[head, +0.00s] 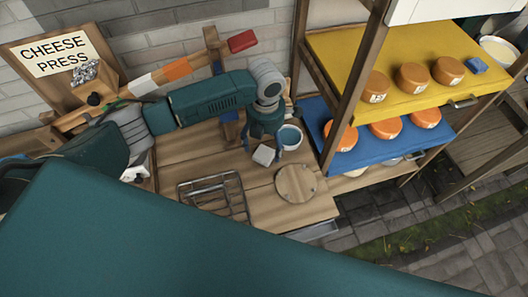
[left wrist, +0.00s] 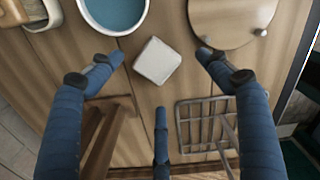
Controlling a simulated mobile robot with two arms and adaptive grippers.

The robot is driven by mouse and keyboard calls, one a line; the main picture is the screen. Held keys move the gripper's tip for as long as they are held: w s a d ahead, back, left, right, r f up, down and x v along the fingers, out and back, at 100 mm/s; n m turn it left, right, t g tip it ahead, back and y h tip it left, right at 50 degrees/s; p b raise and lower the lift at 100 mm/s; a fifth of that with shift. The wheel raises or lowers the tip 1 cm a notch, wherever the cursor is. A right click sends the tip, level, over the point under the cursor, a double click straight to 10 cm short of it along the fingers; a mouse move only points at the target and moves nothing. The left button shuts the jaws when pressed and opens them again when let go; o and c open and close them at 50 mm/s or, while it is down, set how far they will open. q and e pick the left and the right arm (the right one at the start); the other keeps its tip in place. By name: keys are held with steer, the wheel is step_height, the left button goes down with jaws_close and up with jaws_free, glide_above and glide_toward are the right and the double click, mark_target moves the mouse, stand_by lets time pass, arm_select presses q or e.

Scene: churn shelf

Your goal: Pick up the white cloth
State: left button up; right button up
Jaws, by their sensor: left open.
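The white cloth (head: 263,155) is a small folded square lying on the wooden table. It also shows whole in the left wrist view (left wrist: 158,61). My left gripper (head: 264,142) is open and empty above the table, pointing down at the cloth. In the left wrist view two of its blue fingers (left wrist: 160,60) stand to either side of the cloth, with a third finger nearer the bottom. The fingers look apart from the cloth; their exact height above it is hard to tell. My right gripper is in neither view.
A bucket of blue liquid (left wrist: 114,12) stands close beside the cloth. A round wooden board (head: 297,184) and a metal wire rack (head: 213,195) lie nearby. A shelf with orange cheeses on a yellow board (head: 390,50) and a blue board (head: 365,155) stands to the right.

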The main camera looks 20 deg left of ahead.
mark_target(264, 153)
arm_select(q)
steer(key=shift+w+a+f+p, duration=0.1)
steer(key=shift+f+p, duration=0.3)
steer(key=shift+f, duration=0.2)
step_height(264, 153, down, 4)
steer(key=shift+w+a+r+p, duration=0.1)
steer(key=shift+r+p, duration=0.1)
steer(key=shift+p, duration=0.7)
steer(key=shift+f, duration=0.5)
steer(key=c, duration=0.8)
steer(key=shift+c, duration=1.3)
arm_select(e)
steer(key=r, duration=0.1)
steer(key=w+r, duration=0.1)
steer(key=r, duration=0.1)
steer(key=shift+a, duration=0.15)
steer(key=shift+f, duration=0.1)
